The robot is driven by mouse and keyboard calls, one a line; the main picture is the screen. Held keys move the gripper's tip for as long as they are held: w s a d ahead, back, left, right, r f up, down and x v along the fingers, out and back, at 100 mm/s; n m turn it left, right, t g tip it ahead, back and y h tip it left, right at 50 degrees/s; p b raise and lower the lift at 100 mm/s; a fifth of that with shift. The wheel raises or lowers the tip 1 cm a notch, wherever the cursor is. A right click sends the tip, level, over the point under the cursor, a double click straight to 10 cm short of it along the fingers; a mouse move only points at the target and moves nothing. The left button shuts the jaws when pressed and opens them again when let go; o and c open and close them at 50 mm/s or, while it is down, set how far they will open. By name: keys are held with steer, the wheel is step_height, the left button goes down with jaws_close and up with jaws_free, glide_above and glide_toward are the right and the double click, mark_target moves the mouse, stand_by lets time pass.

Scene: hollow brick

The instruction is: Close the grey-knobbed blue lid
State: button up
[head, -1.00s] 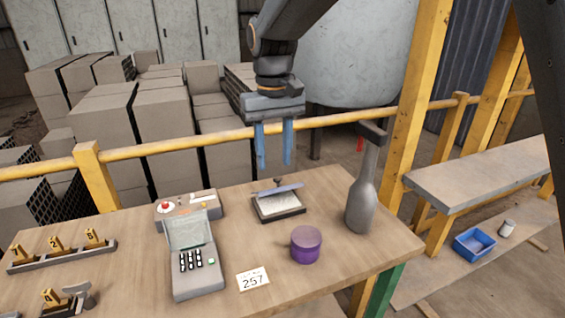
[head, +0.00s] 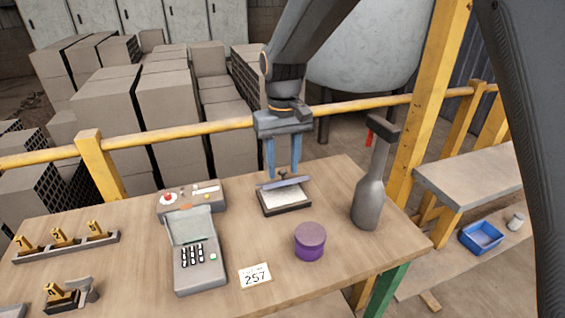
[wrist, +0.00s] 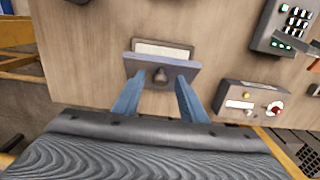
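The blue lid (head: 284,183) is raised and tilted over a dark shallow box (head: 285,205) with a pale inside. In the wrist view the lid (wrist: 181,67) crosses in front of the box's pale opening (wrist: 162,50). Its grey knob (wrist: 160,79) faces my gripper. My gripper (head: 283,174) points down just behind the lid in the head view. In the wrist view my gripper (wrist: 160,77) is open, with the knob showing between its two blue fingers. I cannot tell whether either finger touches the lid.
A purple round tin (head: 310,242) and a grey bottle-shaped object (head: 369,190) stand to the right. A keypad device (head: 198,262) and a control box (head: 190,199) stand to the left. A yellow rail (head: 215,124) runs behind the table.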

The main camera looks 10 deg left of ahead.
steer(key=shift+c, duration=0.4)
jaws_close()
